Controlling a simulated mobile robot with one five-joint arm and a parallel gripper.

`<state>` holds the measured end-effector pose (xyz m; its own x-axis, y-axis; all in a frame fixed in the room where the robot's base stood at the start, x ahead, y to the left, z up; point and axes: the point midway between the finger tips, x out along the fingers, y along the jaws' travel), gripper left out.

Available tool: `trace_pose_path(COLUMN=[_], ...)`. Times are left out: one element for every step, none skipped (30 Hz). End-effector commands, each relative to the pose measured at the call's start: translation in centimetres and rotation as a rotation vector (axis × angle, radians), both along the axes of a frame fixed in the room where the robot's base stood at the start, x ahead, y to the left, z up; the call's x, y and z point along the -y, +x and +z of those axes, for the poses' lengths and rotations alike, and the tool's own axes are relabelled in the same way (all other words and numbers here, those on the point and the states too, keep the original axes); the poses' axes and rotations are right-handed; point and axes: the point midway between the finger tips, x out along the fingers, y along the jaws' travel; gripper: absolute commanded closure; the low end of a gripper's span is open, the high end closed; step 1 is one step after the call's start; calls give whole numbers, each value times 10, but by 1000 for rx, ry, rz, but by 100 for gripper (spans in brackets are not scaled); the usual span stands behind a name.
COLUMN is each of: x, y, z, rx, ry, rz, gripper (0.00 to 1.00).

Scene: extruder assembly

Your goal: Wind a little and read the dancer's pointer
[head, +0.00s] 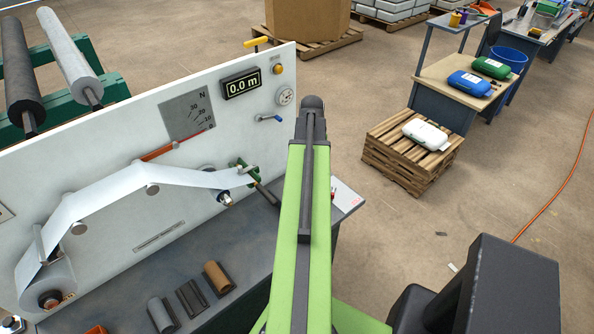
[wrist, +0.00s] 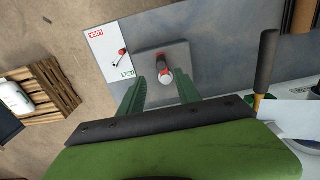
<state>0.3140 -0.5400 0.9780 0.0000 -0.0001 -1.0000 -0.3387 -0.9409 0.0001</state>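The white machine panel (head: 120,135) carries a grey scale plate (head: 180,122) marked N, 30, 20 and 10. An orange-red bar (head: 160,151) slants below the scale, its right end near the plate's lower edge; I cannot tell an exact reading. The display (head: 241,84) shows 0.0 m. White web (head: 110,190) runs from a roll (head: 50,283) over rollers to the right.
A black handle (wrist: 265,62) stands to the right. Cylinders (head: 217,277) lie on the grey bench (head: 150,265). A pallet (head: 405,160) stands on the floor at right.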

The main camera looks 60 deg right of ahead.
Motion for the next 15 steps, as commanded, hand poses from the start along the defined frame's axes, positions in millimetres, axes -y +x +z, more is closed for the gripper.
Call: trace_pose_path(x=[0,-1,-1,-1,-2,-2,-3,-3,-4,-4,-5,-5,-5,-6,-6], y=[1,1,2,2,3,4,5,5,6,7,7,8,8,9,9], z=[-5,-4,-4,-3,-3,-5,-7,-9,-13,-16,-20,-25,-29,-33,-38], rx=[0,0,0,0,0,0,0,0,0,0,0,0,0,0,0], ry=[0,0,0,0,0,0,0,0,0,0,0,0,0,0,0], rz=[1,2,3,4,6,7,9,10,11,13,14,15,16,16,17], gripper=[60,60,60,60,60,60,60,60,60,60,60,60,60,60,60])
